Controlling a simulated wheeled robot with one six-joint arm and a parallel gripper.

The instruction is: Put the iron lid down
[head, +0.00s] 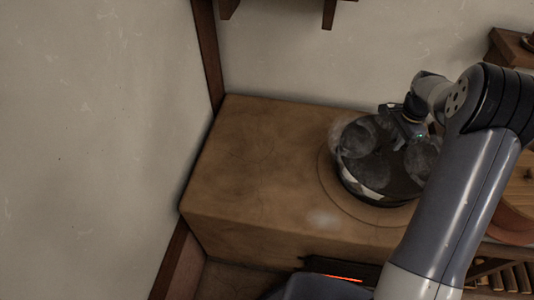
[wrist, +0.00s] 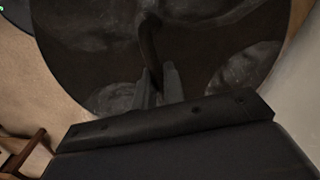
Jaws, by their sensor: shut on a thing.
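The iron lid (head: 372,172) is a dark round disc with paler grey patches, over the round ring on the clay stove top (head: 255,165). In the wrist view the lid (wrist: 90,50) fills most of the upper picture, with a curved handle (wrist: 148,42) standing on it. My gripper (wrist: 162,85) is shut on this handle. In the head view my gripper (head: 405,132) is above the lid, partly hidden by my arm. Whether the lid touches what is beneath it I cannot tell.
The left part of the stove top is bare. A red glow (head: 343,277) shows in an opening at the stove's front. Pale walls (head: 95,130) stand left and behind, with a wooden post (head: 207,55) at the corner. A slatted wooden thing (head: 505,275) is at lower right.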

